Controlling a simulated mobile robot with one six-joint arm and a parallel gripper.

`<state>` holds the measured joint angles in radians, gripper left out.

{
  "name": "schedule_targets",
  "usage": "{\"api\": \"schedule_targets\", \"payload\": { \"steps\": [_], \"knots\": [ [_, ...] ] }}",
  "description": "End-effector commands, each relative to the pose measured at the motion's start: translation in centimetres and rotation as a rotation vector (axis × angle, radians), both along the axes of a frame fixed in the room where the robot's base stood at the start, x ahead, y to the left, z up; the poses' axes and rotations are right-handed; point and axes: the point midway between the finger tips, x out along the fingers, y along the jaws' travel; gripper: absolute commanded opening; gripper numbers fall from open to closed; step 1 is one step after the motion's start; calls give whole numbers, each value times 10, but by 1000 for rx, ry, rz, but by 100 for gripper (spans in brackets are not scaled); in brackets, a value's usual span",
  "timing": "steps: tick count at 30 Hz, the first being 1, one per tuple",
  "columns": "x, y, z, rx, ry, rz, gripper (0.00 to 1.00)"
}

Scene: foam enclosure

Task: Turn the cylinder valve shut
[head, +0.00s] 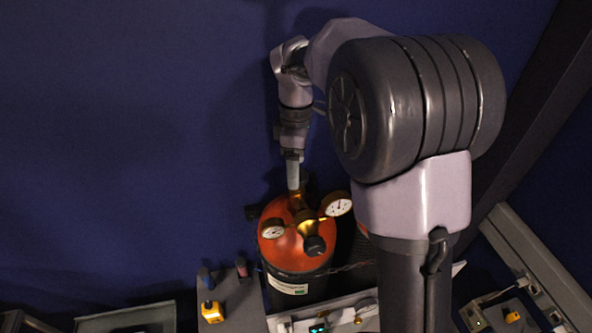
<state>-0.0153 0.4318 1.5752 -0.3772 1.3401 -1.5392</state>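A gas cylinder (282,250) with an orange-red shoulder and dark body stands upright at the lower middle of the head view. A brass valve and regulator (308,228) sits on its top, with a dark knob (314,245) facing the camera. Two round gauges flank it, a left gauge (272,229) and a right gauge (338,204). My gripper (294,186) points down at the back of the cylinder top, right by the upper part of the brass valve. I cannot tell whether it touches the valve or how far its fingers are apart.
A chain (347,267) runs across the cylinder's right side. A second dark, reddish-topped cylinder (362,252) is partly hidden behind my arm. A yellow device (211,311) and small blue and red items stand at left. A grey metal frame (540,265) is at right.

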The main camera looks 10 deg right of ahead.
Motion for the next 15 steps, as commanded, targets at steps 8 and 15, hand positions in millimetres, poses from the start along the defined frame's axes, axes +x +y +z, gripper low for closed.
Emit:
{"api": "schedule_targets", "payload": {
  "steps": [8, 15],
  "knots": [
    [0, 0, -14, 1, 0, -1, 70],
    [0, 0, -14, 1, 0, -1, 53]
  ]
}}
